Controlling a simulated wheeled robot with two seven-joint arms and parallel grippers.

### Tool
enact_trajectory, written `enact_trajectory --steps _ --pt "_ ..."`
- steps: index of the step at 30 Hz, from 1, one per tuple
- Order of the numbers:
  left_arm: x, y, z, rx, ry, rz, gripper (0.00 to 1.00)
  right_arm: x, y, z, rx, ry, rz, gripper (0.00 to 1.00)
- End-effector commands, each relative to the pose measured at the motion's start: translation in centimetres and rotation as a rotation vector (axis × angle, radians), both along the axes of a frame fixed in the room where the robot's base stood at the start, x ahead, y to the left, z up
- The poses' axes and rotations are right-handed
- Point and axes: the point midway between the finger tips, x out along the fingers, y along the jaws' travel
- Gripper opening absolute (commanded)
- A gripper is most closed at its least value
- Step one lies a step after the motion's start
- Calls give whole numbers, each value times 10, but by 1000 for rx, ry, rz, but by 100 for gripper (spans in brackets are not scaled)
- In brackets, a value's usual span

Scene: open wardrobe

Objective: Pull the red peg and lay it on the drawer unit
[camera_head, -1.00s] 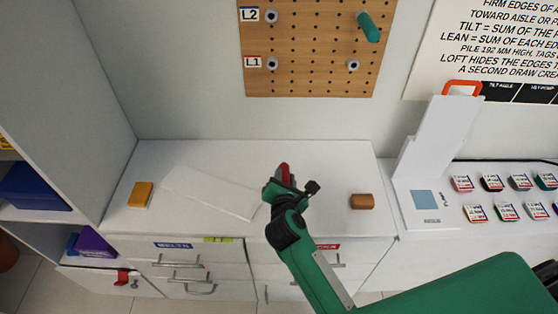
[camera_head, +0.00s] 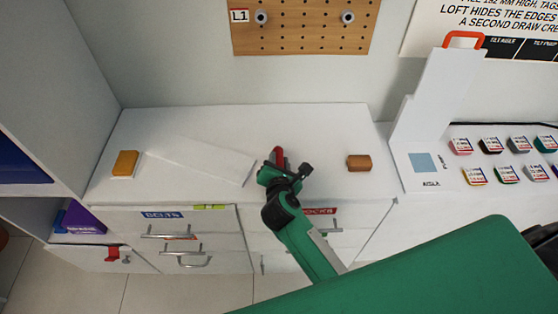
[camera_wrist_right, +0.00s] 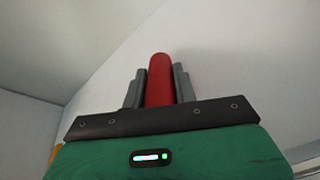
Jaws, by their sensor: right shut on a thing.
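My right gripper (camera_head: 279,170) is shut on the red peg (camera_head: 279,157), over the front part of the white drawer unit top (camera_head: 310,130). In the right wrist view the red peg (camera_wrist_right: 159,80) stands between the two grey fingers (camera_wrist_right: 160,88) and points away from the palm. I cannot tell whether the peg touches the top. The drawer unit has labelled drawers with metal handles below its top. The pegboard (camera_head: 305,38) on the wall shows its lower part, with two empty round sockets in the L1 row. My left gripper is not in view.
An orange-yellow block (camera_head: 125,163) and a white flat panel (camera_head: 195,160) lie left on the top. A white stand with an orange handle (camera_head: 463,40) and several coloured tags are further right. The back of the top is clear.

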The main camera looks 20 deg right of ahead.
Motion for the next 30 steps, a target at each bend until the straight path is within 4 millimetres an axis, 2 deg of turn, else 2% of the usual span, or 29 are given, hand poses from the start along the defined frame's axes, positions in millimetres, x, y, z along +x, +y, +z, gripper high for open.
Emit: enact_trajectory --steps 14,15,18,24,26,27,30 --pt "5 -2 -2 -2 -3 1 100 0 0 -4 0 -1 0 1" --pt "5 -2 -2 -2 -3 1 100 0 0 -4 0 -1 0 36" --pt "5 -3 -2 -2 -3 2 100 0 0 -4 0 -1 0 54" --pt "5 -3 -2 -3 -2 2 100 0 0 -5 0 -1 0 54" --pt "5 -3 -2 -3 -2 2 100 0 0 -5 0 0 0 65" --pt "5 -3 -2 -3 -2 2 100 0 0 -5 0 0 0 68" --pt "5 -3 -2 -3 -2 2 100 0 0 -5 0 0 0 68"
